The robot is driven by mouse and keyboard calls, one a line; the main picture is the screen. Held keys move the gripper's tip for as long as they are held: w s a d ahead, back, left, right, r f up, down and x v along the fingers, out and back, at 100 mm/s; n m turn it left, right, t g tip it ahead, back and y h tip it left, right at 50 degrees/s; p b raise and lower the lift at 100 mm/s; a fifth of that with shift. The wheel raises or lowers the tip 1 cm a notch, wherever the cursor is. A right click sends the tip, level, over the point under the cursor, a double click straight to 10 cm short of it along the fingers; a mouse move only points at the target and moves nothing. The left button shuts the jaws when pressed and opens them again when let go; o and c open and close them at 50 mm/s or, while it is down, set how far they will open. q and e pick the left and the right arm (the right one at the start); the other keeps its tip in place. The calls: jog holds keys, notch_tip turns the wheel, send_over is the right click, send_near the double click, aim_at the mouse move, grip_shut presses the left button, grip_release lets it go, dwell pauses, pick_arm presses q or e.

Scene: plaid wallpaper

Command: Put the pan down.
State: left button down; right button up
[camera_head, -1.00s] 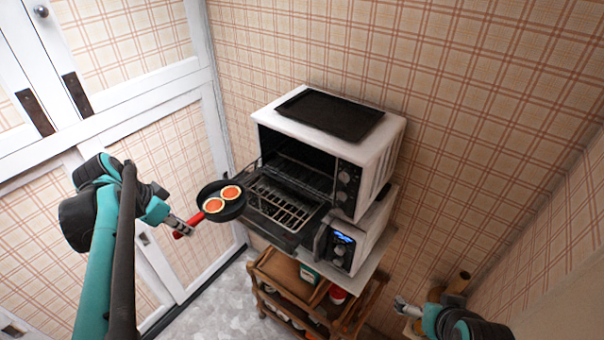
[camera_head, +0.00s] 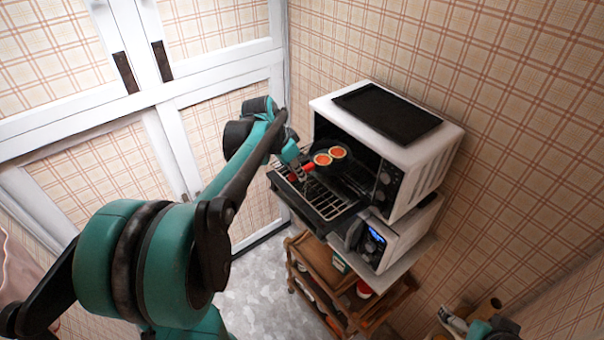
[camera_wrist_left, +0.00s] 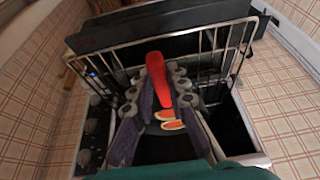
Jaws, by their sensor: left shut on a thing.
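The black pan (camera_head: 335,168) with two round orange-topped pieces (camera_head: 330,156) in it is at the mouth of the white toaster oven (camera_head: 432,150). The oven door is down and a wire rack (camera_head: 330,200) is pulled out over it. My left gripper (camera_head: 304,170) is shut on the pan's red handle (camera_wrist_left: 160,80), which lies between its fingers (camera_wrist_left: 158,95) in the left wrist view. The pan looks level; I cannot tell if it touches the rack. My right gripper (camera_head: 452,320) is small at the bottom right, its jaws unclear.
A black tray (camera_head: 388,112) lies on the oven top. A microwave (camera_head: 385,243) stands below, on a wooden cart (camera_head: 330,262) with items on its shelves. White-framed cupboard doors (camera_head: 180,100) stand to the left. Floor (camera_head: 265,285) left of the cart is clear.

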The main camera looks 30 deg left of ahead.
pick_arm(q)
jog(key=shift+w+d, duration=0.15)
jog(key=shift+w, duration=0.65)
jog(key=f, duration=0.2)
jog(key=f+p, duration=0.1)
jog(key=shift+d, duration=0.25)
jog(key=shift+a+f, duration=0.2)
jog(key=shift+f, duration=0.05)
jog(key=c, duration=1.5)
grip_release()
jog(key=shift+s+d, duration=0.1)
jog(key=shift+d, duration=0.05)
